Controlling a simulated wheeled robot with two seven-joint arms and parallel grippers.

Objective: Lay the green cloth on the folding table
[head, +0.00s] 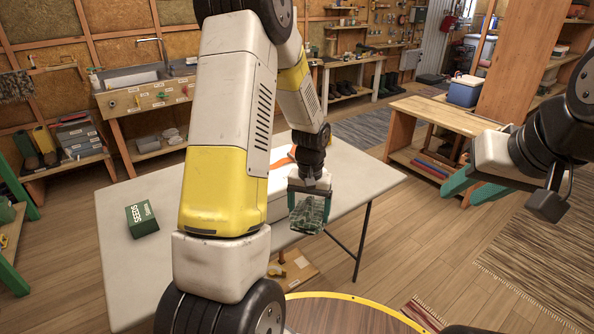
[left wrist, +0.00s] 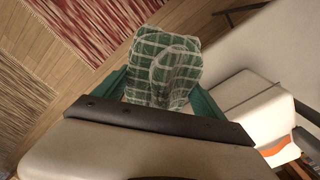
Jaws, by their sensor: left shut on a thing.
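The green checked cloth (head: 309,214) is bunched up in my left gripper (head: 309,196), which is shut on it. In the head view they are over or just in front of the front right edge of the white folding table (head: 130,262); the exact height is hard to tell. The left wrist view shows the cloth (left wrist: 165,68) between the green fingers, with the table (left wrist: 240,62) to its right. My right gripper (head: 482,180) is at the right of the head view, away from the table, with its green fingers spread apart and empty.
A green seeds box (head: 141,219) stands on the table's left part. A white object with an orange part (head: 279,190) is on the table behind my left arm and shows beside the gripper in the left wrist view (left wrist: 262,118). A wooden bench (head: 440,115) stands behind, at the right.

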